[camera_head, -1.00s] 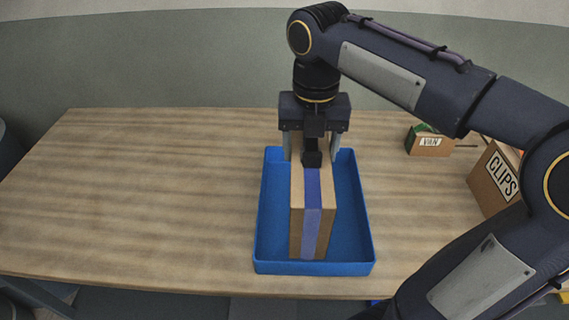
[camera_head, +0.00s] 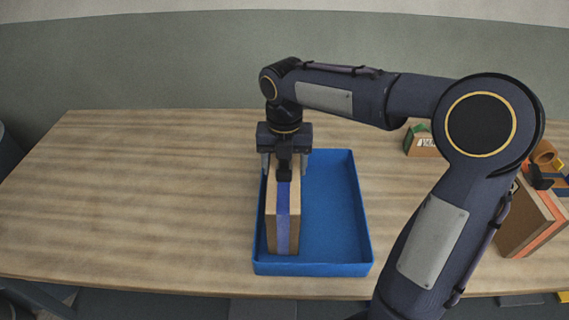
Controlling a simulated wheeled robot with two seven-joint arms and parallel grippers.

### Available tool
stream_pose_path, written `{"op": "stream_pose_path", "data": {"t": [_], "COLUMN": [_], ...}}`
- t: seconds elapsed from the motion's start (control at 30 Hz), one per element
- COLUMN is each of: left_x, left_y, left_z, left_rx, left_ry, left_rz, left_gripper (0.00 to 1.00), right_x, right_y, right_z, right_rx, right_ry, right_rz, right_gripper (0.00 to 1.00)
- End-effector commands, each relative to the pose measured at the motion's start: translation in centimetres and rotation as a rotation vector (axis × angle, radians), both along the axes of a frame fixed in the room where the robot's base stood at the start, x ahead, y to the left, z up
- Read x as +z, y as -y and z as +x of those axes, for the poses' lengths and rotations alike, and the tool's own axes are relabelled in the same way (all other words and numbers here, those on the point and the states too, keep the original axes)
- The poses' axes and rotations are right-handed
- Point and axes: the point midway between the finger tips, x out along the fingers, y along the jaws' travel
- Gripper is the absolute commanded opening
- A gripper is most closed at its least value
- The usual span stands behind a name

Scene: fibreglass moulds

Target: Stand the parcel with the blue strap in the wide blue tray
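The parcel (camera_head: 269,225) is a tall, narrow brown box with a blue strap (camera_head: 283,218) down its near end and top. It is upright inside the wide blue tray (camera_head: 335,215), close to the tray's left wall. I cannot tell whether its base touches the tray floor. My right gripper (camera_head: 285,165) points straight down over the far part of the parcel's top, its grey fingers on either side, shut on it. My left gripper is not in view.
The tray's right part is empty. A small box with a green top (camera_head: 420,140) stands at the back right. The table's left is clear.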

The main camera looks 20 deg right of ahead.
Motion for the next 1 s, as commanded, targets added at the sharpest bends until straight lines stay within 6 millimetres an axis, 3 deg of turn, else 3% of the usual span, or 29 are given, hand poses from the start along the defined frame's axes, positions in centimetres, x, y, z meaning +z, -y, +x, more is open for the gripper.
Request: {"op": "stream_pose_path", "data": {"t": [0.37, 0.4, 0.53, 0.83, 1.0], "left_x": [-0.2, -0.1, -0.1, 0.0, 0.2], "left_y": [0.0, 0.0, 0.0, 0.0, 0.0], "left_z": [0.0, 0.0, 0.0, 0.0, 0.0], "left_rx": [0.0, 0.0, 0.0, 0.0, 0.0], "left_ry": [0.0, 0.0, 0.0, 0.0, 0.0], "left_rz": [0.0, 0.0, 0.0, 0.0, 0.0], "left_gripper": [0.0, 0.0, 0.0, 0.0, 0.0], "right_x": [-0.3, -0.3, -0.3, -0.1, 1.7], "right_y": [0.0, 0.0, 0.0, 0.0, 0.0], "right_z": [0.0, 0.0, 0.0, 0.0, 0.1], "right_rx": [0.0, 0.0, 0.0, 0.0, -0.001], "right_ry": [0.001, 0.0, 0.0, 0.0, 0.004], "right_rz": [0.0, 0.0, 0.0, 0.001, 0.0], "right_gripper": [0.02, 0.69, 0.85, 0.85, 0.85]}}
